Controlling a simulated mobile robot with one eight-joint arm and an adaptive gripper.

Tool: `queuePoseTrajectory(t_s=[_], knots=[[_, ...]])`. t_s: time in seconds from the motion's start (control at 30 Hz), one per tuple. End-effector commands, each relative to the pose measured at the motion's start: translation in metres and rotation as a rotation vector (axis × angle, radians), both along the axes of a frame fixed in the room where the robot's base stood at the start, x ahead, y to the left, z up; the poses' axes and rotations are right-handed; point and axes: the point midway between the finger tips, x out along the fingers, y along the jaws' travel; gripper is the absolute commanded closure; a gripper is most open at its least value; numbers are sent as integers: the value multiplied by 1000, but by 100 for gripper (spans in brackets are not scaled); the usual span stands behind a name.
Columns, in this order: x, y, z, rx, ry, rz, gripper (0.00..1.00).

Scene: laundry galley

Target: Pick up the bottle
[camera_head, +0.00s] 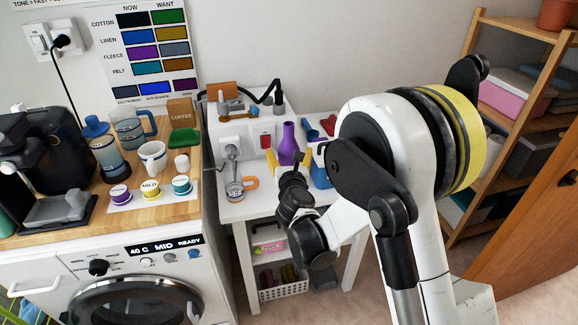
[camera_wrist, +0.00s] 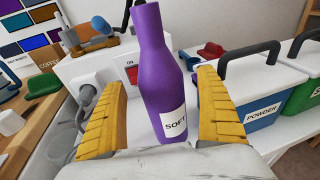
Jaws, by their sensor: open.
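A purple bottle (camera_wrist: 163,90) with a white label reading "SOFT" stands upright on the white table in the wrist view. It also shows in the head view (camera_head: 288,146) on the table at the centre. My gripper (camera_wrist: 162,108) is open, with one yellow finger on each side of the bottle. Gaps show between the bottle and both fingers. In the head view my gripper (camera_head: 291,180) is mostly dark and small in front of the bottle. The bottle's base is partly hidden by the gripper body in the wrist view.
A blue "POWDER" box (camera_wrist: 245,112) with a dark handle stands right of the right finger, with a green box (camera_wrist: 302,85) beyond. A white machine with a red switch (camera_wrist: 131,72) is behind the bottle. A coffee counter (camera_head: 190,140) lies left; a shelf (camera_head: 520,100) stands right.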

Motion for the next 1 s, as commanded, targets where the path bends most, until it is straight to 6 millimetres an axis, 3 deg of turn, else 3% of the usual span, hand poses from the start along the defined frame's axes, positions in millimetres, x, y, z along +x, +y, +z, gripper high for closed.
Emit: queuePoseTrajectory(t_s=[0.17,0.4,0.43,0.6,0.67,0.87,1.0], knots=[[22,2,-5,2,0,1,15],[24,2,-3,1,0,1,15],[24,2,-3,1,0,1,17],[24,2,-3,2,0,1,70],[24,2,-3,2,0,1,83],[24,2,-3,1,0,1,84],[24,2,9,1,0,1,84]])
